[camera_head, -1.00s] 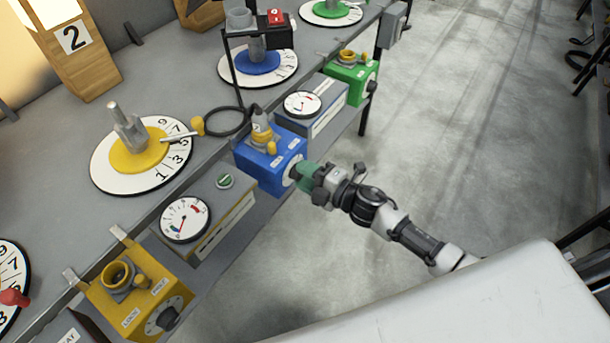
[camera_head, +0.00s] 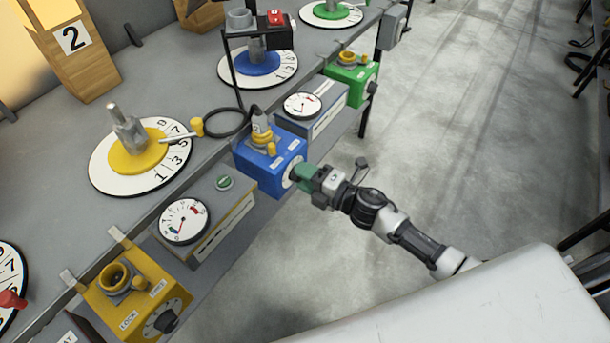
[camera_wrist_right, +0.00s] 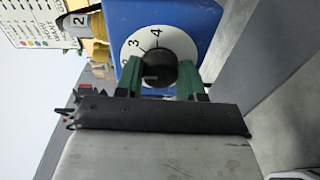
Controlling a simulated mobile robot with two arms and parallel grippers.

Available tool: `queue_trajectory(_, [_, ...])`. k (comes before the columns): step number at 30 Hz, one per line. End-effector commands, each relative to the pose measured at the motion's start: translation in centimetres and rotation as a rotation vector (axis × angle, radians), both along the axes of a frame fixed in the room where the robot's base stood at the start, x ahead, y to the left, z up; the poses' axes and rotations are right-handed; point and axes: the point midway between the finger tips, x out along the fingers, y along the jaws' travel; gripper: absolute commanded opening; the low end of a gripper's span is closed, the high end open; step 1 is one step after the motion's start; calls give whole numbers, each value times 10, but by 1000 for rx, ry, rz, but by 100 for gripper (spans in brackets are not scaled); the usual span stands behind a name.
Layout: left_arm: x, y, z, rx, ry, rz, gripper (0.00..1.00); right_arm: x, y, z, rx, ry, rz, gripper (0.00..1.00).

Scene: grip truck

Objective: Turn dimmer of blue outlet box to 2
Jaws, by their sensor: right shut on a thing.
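The blue outlet box (camera_head: 268,168) is fixed at the front edge of the bench in the head view, with a yellow-and-grey plug fitting on its top. It also shows in the right wrist view (camera_wrist_right: 196,18). Its dimmer is a black knob (camera_wrist_right: 158,73) on a white dial (camera_wrist_right: 178,38) with the numbers 3 and 4 readable. My right gripper (camera_head: 301,176) is shut on the knob, with its green fingers on both sides of it in the wrist view (camera_wrist_right: 160,80). The knob's pointer setting is hard to read. My left gripper is not in view.
A yellow outlet box (camera_head: 135,295) and a green outlet box (camera_head: 352,78) sit along the same bench edge. Gauge boxes (camera_head: 184,222) stand between them. A black cable (camera_head: 228,122) loops behind the blue box. The floor (camera_head: 455,130) to the right is clear.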

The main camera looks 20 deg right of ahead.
Motion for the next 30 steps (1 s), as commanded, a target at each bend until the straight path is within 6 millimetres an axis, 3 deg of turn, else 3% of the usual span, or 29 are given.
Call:
queue_trajectory(1, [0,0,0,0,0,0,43,-1,0,-2,-1,3,1,43])
queue_trajectory(5, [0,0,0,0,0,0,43,-1,0,-1,0,2,1,63])
queue_trajectory(6, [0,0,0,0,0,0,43,-1,0,-1,0,2,1,64])
queue_trajectory(17, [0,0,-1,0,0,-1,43,-7,-6,-1,0,4,-1,64])
queue_trajectory(30, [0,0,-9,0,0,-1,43,-71,-56,1,-1,6,0,64])
